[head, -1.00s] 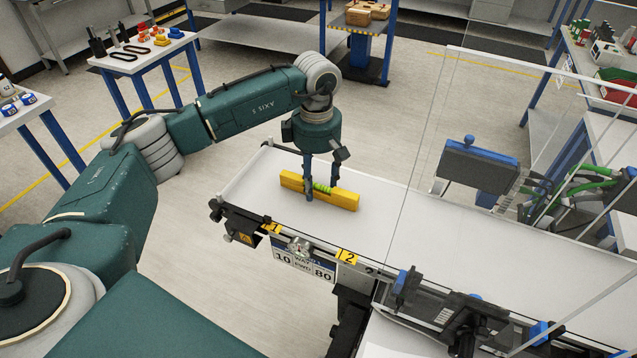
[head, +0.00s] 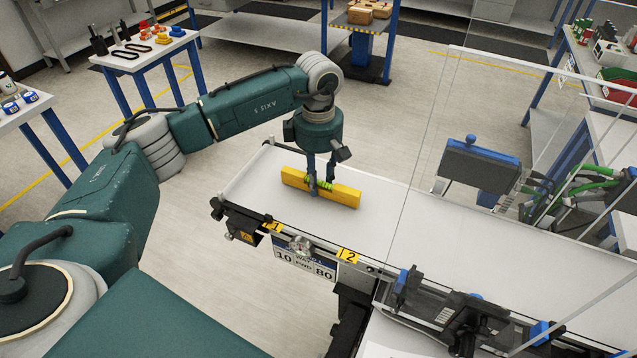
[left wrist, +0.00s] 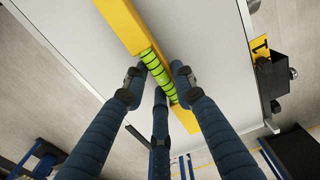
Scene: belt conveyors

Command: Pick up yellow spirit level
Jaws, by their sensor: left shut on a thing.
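The yellow spirit level (head: 340,194) is a long yellow bar with a green banded middle. It is at the near left end of the white conveyor belt (head: 400,215). My left gripper (head: 319,185) points down over it, shut on its middle. In the left wrist view the level (left wrist: 121,22) runs diagonally, and the gripper's fingers (left wrist: 160,88) close around the green part (left wrist: 157,74). I cannot tell whether the level touches the belt or is slightly above it. My right gripper is not in view.
A clear panel (head: 415,180) stands across the belt to the right. A grey and blue box-like device (head: 478,168) is behind the belt. Yellow number tags (head: 347,256) and dark fittings line the belt's near edge. The belt around the level is clear.

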